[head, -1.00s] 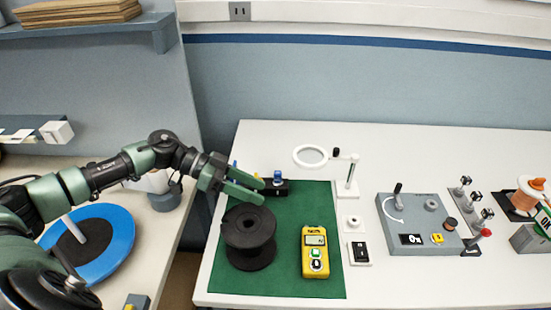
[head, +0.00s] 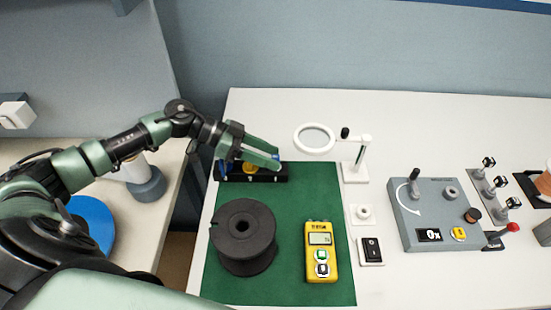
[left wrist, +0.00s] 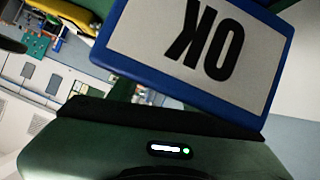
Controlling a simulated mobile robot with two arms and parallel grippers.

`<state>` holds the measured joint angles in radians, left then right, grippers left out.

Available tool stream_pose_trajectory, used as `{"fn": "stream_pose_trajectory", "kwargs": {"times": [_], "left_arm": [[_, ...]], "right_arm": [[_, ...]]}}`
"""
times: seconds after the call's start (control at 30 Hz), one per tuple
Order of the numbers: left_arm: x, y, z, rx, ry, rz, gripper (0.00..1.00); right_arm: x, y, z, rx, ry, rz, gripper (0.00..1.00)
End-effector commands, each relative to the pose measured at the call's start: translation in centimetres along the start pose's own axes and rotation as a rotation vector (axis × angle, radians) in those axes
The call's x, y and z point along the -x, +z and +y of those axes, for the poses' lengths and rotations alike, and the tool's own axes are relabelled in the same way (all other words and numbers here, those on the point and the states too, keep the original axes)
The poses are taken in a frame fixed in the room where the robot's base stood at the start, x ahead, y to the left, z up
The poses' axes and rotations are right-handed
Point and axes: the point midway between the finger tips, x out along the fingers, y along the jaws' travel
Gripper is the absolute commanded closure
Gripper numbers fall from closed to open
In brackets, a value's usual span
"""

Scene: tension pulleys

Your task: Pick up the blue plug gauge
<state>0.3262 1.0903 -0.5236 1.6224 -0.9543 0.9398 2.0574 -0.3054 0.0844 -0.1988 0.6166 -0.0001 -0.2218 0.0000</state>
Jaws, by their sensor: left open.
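My left gripper (head: 277,161) reaches over the black rack (head: 262,179) at the back left of the green mat. Its two green fingers are open and point right. A small blue part, apparently the blue plug gauge (head: 275,156), shows at the fingertips, above the rack; the fingers hide much of it. I cannot tell whether they touch it. In the left wrist view, a blue-edged plate marked OK (left wrist: 192,45) appears upside down, very close; I cannot tell whether it belongs to the gauge. My right gripper is out of view.
A yellow part (head: 249,168) and another blue part (head: 222,168) show at the rack. A black spool (head: 243,237) and a yellow meter (head: 321,252) stand on the green mat (head: 290,215). A white ring magnifier (head: 315,138) stands to the right of the rack.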

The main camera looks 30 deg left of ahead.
Motion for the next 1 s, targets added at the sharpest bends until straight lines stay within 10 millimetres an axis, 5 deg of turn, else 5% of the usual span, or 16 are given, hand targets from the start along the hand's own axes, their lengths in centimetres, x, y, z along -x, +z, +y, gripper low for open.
{"fn": "stream_pose_trajectory", "kwargs": {"times": [0.4, 0.43, 0.6, 1.0], "left_arm": [[-2.2, 0.0, 0.0, 0.0, -0.001, 0.0, 0.5], [-2.1, 0.0, 0.0, 0.0, -0.001, 0.0, 0.53], [-2.1, 0.0, 0.0, 0.0, -0.001, 0.0, 1.0], [-2.2, 0.1, 0.2, 0.003, 0.005, -0.002, 1.0]], "right_arm": [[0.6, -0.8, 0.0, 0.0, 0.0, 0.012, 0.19], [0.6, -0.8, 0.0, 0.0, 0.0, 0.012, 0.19], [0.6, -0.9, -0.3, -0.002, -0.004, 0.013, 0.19], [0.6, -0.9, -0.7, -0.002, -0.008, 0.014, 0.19]]}}
